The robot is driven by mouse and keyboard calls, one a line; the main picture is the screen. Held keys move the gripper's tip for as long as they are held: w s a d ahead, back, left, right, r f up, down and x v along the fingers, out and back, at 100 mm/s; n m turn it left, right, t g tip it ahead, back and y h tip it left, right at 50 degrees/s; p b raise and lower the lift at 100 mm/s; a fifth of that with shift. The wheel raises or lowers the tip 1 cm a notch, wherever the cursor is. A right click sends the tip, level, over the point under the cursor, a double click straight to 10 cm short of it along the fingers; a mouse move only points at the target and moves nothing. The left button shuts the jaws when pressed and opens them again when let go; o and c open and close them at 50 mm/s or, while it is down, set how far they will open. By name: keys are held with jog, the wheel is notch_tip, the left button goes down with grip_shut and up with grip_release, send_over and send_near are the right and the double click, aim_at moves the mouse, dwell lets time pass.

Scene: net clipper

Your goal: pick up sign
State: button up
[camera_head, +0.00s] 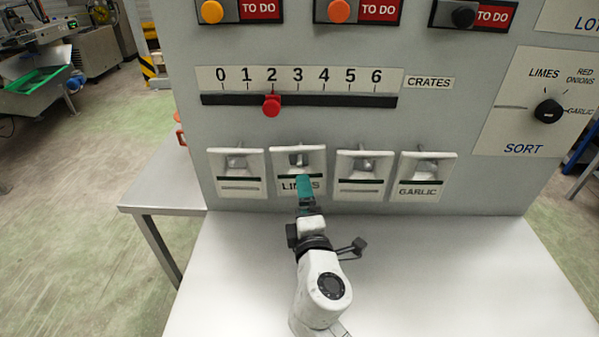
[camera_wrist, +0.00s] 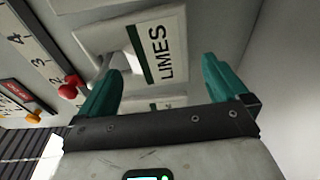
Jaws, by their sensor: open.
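Several white signs hang in a row low on the grey panel. The LIMES sign (camera_head: 283,160) is second from the left, and my gripper (camera_head: 304,186) is in front of its lower part, hiding some of its lettering. The GARLIC sign (camera_head: 421,175) is at the right end. A sign without readable lettering (camera_head: 238,172) hangs at the left end, and another (camera_head: 362,174) is third. In the wrist view, the LIMES sign (camera_wrist: 160,42) lies ahead of my open teal fingers (camera_wrist: 158,85). No sign is held; the exact gap is unclear.
The panel (camera_head: 470,55) rises from a light tabletop (camera_head: 430,265). Above the signs are a crate slider with a red knob (camera_head: 271,105) near 2 and TO DO switches. A black sort dial (camera_head: 547,111) is at right. The tabletop beside my arm is clear.

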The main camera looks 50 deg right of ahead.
aim_at(300, 172)
jog(key=p+x, duration=0.1)
jog(key=x, duration=0.5)
jog(key=shift+w+r+p, duration=0.15)
jog(key=shift+w+p, duration=0.25)
jog(key=shift+w, duration=0.05)
jog(key=shift+c, duration=0.3)
jog(key=c, duration=0.7)
